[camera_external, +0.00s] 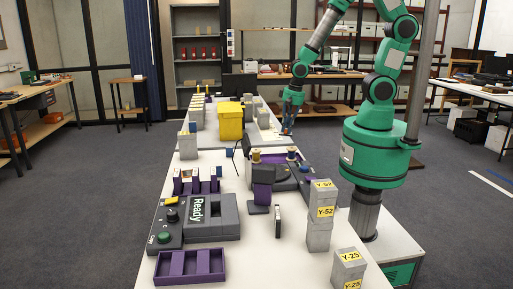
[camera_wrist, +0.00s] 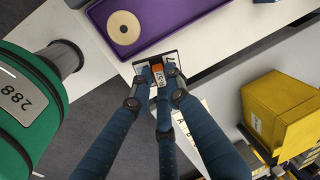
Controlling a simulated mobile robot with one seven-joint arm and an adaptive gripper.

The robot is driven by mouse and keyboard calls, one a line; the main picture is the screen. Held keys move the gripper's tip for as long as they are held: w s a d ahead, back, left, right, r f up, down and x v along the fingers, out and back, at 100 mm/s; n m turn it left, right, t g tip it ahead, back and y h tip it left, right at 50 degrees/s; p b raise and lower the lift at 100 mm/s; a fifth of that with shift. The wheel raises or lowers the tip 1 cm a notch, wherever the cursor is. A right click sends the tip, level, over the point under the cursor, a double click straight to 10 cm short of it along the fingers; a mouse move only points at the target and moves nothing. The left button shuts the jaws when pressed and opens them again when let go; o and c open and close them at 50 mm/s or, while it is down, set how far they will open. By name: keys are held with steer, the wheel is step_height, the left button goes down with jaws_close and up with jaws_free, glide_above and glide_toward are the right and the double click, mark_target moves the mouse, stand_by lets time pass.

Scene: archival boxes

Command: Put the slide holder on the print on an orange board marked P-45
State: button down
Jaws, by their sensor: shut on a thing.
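My gripper (camera_external: 287,124) is over the right edge of the long white table, past the yellow box. In the wrist view its blue fingers (camera_wrist: 158,78) are closed around a small dark-edged piece (camera_wrist: 174,58) with pale labels and an orange patch. The fingers cover much of it, so I cannot tell for sure whether it is the slide holder. Marks on the patch are too small to read surely. I cannot make out a separate print on an orange board marked P-45 in either view.
A purple tray (camera_wrist: 170,20) with a pale disc lies close beyond my fingers. A yellow box (camera_external: 230,122) stands on the table. A grey "Ready" device (camera_external: 207,218) stands at the near left.

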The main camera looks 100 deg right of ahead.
steer(key=shift+w+a+r+p, duration=0.1)
steer(key=shift+w+p, duration=0.05)
steer(key=shift+w, duration=0.45)
steer(key=shift+w+a+r+p, duration=0.1)
steer(key=shift+w+p, duration=0.05)
steer(key=shift+w, duration=0.4)
steer(key=w+a+r+n+p, duration=0.1)
steer(key=w+a+p, duration=0.15)
steer(key=w, duration=0.75)
steer(key=w+a+n+p, duration=0.15)
steer(key=w+a, duration=0.25)
steer(key=w, duration=0.6)
steer(key=w+a+f+p, duration=0.2)
steer(key=w+a+p, duration=0.1)
steer(key=w+a, duration=0.5)
steer(key=f, duration=0.1)
steer(key=w+d+f, duration=0.1)
steer(key=f, duration=0.2)
steer(key=shift+w+d+f, duration=0.2)
steer(key=shift+f, duration=0.15)
steer(key=shift+s, duration=0.2)
steer(key=shift+s+f+g+b, duration=0.25)
steer(key=shift+s+b, duration=0.35)
steer(key=shift+b, duration=0.65)
steer(key=shift+s+r+g+b, duration=0.25)
steer(key=shift+s+b, duration=0.4)
steer(key=shift+b, duration=0.05)
